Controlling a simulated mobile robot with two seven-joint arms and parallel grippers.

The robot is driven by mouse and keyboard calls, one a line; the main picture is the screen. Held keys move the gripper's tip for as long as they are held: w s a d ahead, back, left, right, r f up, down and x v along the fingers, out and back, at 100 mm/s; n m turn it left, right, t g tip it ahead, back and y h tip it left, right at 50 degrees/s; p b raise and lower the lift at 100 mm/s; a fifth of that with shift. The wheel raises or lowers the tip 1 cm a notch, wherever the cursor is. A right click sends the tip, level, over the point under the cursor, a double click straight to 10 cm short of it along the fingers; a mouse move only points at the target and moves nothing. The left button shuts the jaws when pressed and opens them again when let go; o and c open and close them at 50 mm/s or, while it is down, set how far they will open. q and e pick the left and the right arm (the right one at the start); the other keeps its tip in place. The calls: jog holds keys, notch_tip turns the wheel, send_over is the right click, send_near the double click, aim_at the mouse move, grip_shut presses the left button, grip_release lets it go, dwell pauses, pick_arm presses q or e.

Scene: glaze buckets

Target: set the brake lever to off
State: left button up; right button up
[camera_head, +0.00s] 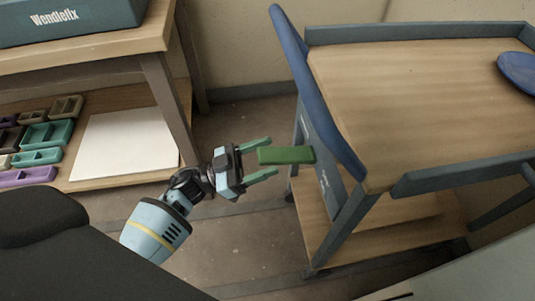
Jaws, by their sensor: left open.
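The green brake lever (290,155) sticks out to the left from the near left end of a cart (374,189), at a grey-blue panel. It lies roughly level in the picture. My left gripper (273,156) is open, with its two green fingers pointing right at the lever. The free end of the lever appears between the fingertips, one finger above it and one below in the picture. I see no clear contact, and cannot tell the depth between them. Markings on the panel are too small to read. My right gripper is not in view.
The cart has a wooden top with grey rails, a blue curved bar (313,90), a blue round item (518,70) and a lower shelf. At left a wooden rack (85,47) holds a grey box (70,18), several coloured trays and a white sheet (125,143). Floor between is clear.

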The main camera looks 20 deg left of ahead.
pick_arm(q)
jog(key=shift+w+d+r, duration=0.3)
jog(key=shift+w+d, duration=0.05)
jog(key=shift+d, duration=0.15)
grip_shut()
